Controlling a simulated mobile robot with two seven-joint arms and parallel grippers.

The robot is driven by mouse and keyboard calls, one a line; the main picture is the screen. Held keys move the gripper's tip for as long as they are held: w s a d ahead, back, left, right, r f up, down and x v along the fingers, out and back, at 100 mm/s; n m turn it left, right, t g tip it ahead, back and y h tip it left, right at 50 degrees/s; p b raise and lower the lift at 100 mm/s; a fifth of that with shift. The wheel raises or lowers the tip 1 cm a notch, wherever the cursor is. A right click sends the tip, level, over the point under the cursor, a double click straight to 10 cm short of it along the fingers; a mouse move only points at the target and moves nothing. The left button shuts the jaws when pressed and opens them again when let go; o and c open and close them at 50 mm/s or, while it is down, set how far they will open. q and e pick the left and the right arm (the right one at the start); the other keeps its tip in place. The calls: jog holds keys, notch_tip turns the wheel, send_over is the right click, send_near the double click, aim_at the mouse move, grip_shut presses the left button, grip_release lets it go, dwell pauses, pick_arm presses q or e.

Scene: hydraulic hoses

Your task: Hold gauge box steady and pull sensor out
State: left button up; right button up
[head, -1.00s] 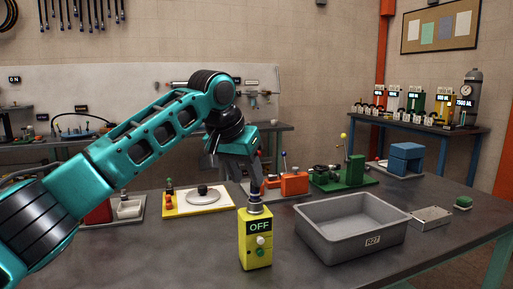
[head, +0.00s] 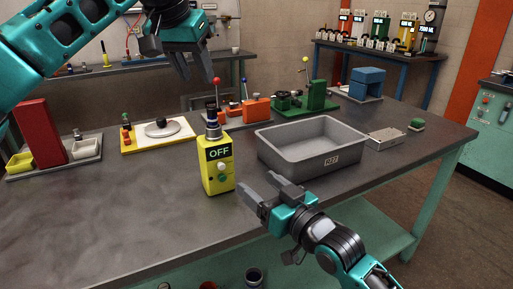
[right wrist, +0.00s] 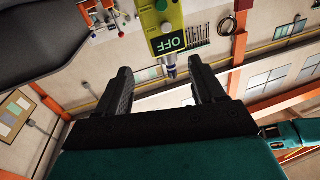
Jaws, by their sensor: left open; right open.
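The yellow gauge box (head: 218,171) stands upright on the grey table, its display reading OFF above round buttons. The sensor (head: 212,125), dark with a blue band and silver collar, stands upright on the box's top. My left gripper (head: 198,80) is open and empty above the box, fingers pointing down, apart from the sensor. My right gripper (head: 257,187) is open and empty just right of the box, fingers towards it. In the right wrist view the gauge box (right wrist: 166,18) appears upside down beyond my open fingers, with the sensor (right wrist: 170,66) between their lines.
A grey bin (head: 318,158) stands right of the box. A yellow board with a round lid (head: 160,129), an orange fixture (head: 250,110) and a green fixture (head: 305,97) stand behind. The table's front left is clear.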

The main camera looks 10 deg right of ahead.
aim_at(219, 132)
jog(key=w+r+n+g+y, duration=0.2)
jog(key=w+r+n+y, duration=0.1)
jog(key=w+r, duration=0.3)
jog(key=x, duration=0.8)
jog(key=a+x, duration=0.1)
jog(key=x, duration=0.2)
jog(key=shift+a+r, duration=0.1)
jog(key=shift+a, duration=0.1)
grip_shut()
dwell(0.4)
